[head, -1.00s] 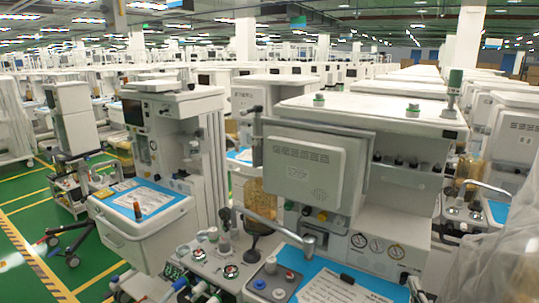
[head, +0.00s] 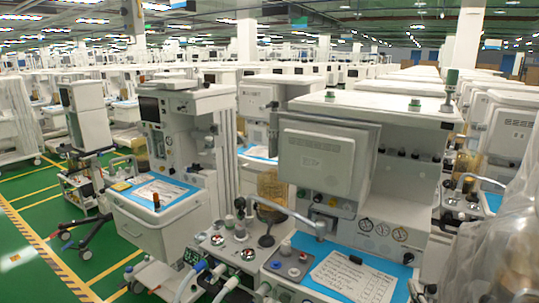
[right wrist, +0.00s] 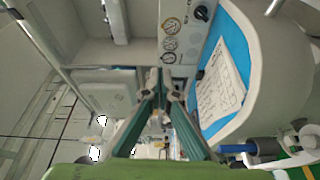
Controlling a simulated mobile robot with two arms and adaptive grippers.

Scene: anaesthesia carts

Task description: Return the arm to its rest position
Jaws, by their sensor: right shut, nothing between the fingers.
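My right gripper (right wrist: 160,84) shows in the right wrist view as two green-sided fingers that converge to a closed tip with nothing between them. Behind the fingertips is an anaesthesia cart's front with round gauges (right wrist: 170,28). In that view a blue mat (right wrist: 212,128) with a white sheet (right wrist: 222,80) lies to the right of the fingers, apart from them. In the head view, the right gripper cannot be made out clearly near the bottom edge. My left gripper is in neither view.
Translucent plastic (head: 500,250) hangs at the right edge. Green floor (head: 40,270) is open at far left.

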